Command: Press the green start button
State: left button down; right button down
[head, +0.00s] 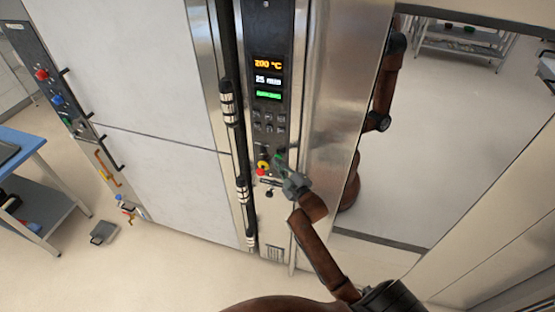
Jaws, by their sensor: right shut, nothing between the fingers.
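The oven's dark control panel (270,115) is a tall strip in the middle of the head view. It carries lit displays reading about 200 °C and 25, with a green bar below. The green start button (279,156) shows as a small green patch low on the panel, partly hidden by my right gripper. My right gripper (282,168) is shut and empty, with its fingertips at or very near this button. I cannot tell whether they touch it. My left gripper is not in view.
A red and yellow emergency-stop button (263,168) sits just left of my right gripper. Grey keys (269,122) lie above. A vertical door handle bar (233,130) runs left of the panel. A blue-topped table (18,150) stands at far left. Shiny steel lies to the right.

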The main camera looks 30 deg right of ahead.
dwell(0.4)
jog(key=shift+s+a+p, duration=0.5)
jog(key=shift+s+a, duration=0.05)
jog(key=shift+a, duration=0.05)
jog(key=s+a+p, duration=0.2)
jog(key=s+a, duration=0.1)
jog(key=shift+s+a, duration=0.1)
jog(key=shift+a, duration=0.3)
jog(key=shift+f, duration=0.1)
dwell(0.8)
